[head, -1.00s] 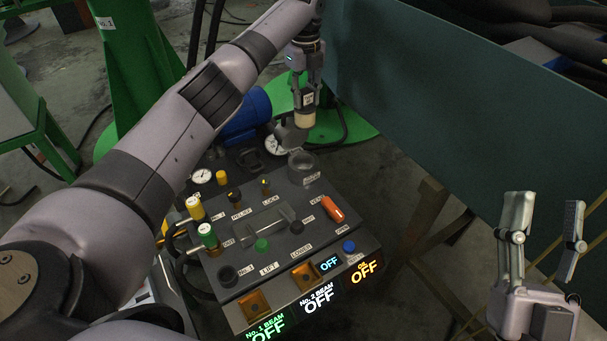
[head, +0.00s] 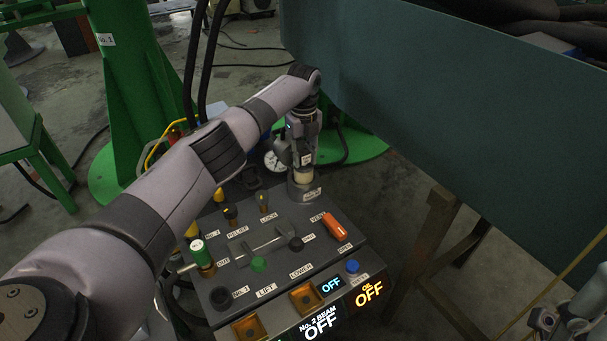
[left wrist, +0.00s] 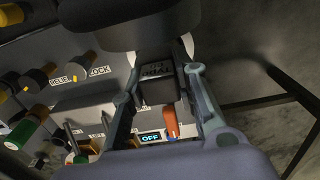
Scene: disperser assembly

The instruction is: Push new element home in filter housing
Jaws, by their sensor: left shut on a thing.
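My left gripper (head: 302,147) points down over the far end of the console and is shut on the new element (head: 304,159). The element shows as a cream band below the fingers. It stands upright in line with the grey filter housing (head: 303,189), with its lower end at the housing's mouth. How deep it sits is hidden. In the left wrist view, the fingers (left wrist: 163,103) flank a dark labelled block (left wrist: 157,84), apparently the element's top; the housing's mouth is not clear there. Part of my right arm shows at the lower right edge (head: 572,318); its fingers are not clear.
The console (head: 285,262) carries several knobs, a metal bar handle and an orange lever (head: 334,226) near the housing. A pressure gauge (head: 274,162) stands behind it. A large teal panel (head: 450,130) rises to the right. A green column stands at the left.

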